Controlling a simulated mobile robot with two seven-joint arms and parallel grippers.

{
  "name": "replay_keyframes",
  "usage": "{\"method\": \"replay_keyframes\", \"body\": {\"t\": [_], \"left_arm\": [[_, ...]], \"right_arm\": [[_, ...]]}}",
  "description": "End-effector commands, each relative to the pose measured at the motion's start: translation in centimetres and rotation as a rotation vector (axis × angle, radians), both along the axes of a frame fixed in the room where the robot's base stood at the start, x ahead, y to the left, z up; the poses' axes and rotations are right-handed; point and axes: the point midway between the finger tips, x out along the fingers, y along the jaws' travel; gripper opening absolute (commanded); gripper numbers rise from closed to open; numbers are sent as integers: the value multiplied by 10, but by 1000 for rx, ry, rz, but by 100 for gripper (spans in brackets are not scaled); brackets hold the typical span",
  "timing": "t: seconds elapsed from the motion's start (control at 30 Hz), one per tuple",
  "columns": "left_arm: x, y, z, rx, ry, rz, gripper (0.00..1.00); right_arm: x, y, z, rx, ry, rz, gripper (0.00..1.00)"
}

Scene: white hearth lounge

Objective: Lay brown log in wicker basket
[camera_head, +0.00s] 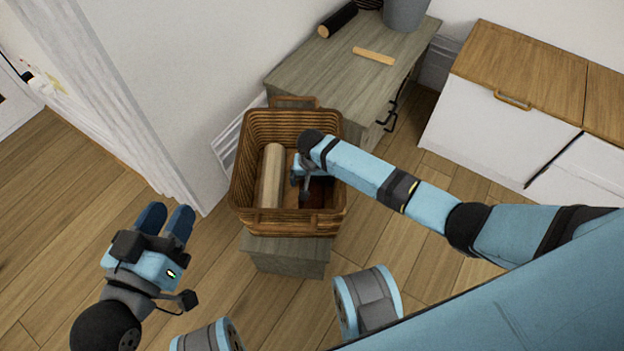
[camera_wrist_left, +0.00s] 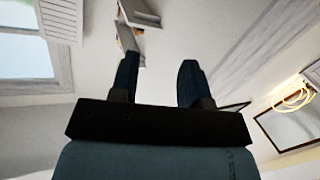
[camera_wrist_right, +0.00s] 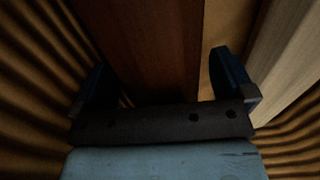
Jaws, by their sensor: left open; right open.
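The wicker basket (camera_head: 240,190) stands on a low grey wooden block. The dark brown log (camera_head: 320,190) lies inside it on the right side, partly hidden by my right arm. In the right wrist view the brown log (camera_wrist_right: 150,45) runs between the two fingers. My right gripper (camera_head: 304,186) is down inside the basket, open, its fingers (camera_wrist_right: 165,85) apart around the log's sides; I cannot tell whether they touch it. My left gripper (camera_head: 166,217) is open and empty, left of the basket; its fingers also show in the left wrist view (camera_wrist_left: 158,80).
A pale log (camera_head: 271,175) lies in the basket's left half, beside the brown one. Behind is a grey table (camera_head: 330,75) with a black cylinder (camera_head: 338,20), a light wooden stick (camera_head: 373,56) and a grey bucket (camera_head: 404,14). A white cabinet (camera_head: 490,120) stands right. Floor at left is clear.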

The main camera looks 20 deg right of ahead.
Motion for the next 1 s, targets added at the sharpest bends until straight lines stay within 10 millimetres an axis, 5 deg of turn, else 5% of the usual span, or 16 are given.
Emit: {"method": "replay_keyframes", "body": {"t": [0.5,1.0], "left_arm": [[-1,6,74,-109,-198,69,43],[-2,7,81,-125,-230,79,43]], "right_arm": [[0,0,103,1,0,0,100],[0,0,116,1,0,-1,100]]}}
